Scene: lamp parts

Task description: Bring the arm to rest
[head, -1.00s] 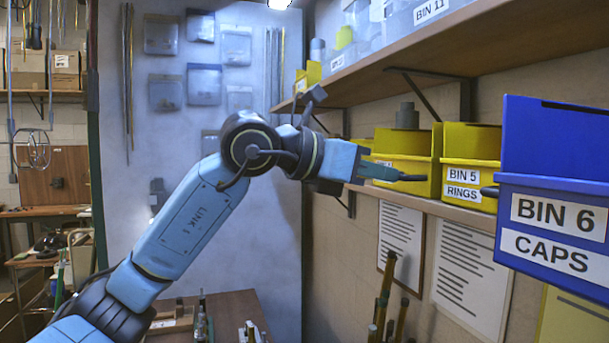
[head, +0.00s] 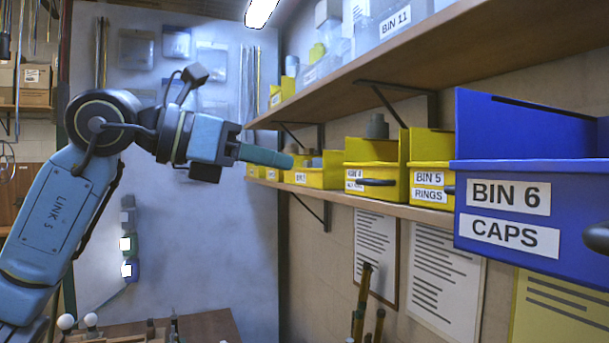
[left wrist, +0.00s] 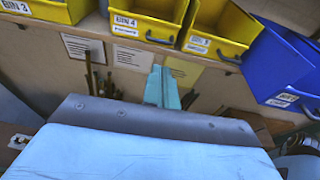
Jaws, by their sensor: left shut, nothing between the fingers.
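My left gripper (head: 285,159) is shut and empty at the end of my blue arm, which comes in from the left and bends at a dark joint. Its teal fingers point right, in front of the small yellow bins far along the shelf in the head view. I cannot tell the exact gap to them. In the left wrist view the closed fingers (left wrist: 162,88) show below the yellow bins, against the wall with its papers. My right gripper is not in view.
A lower shelf (head: 400,208) holds several yellow bins, including BIN 5 RINGS (head: 430,185), and blue BIN 6 CAPS (head: 530,230) at right. An upper shelf (head: 420,68) overhangs them. A wooden bench (head: 215,327) lies below. The grey panel (head: 240,240) behind has hanging packets.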

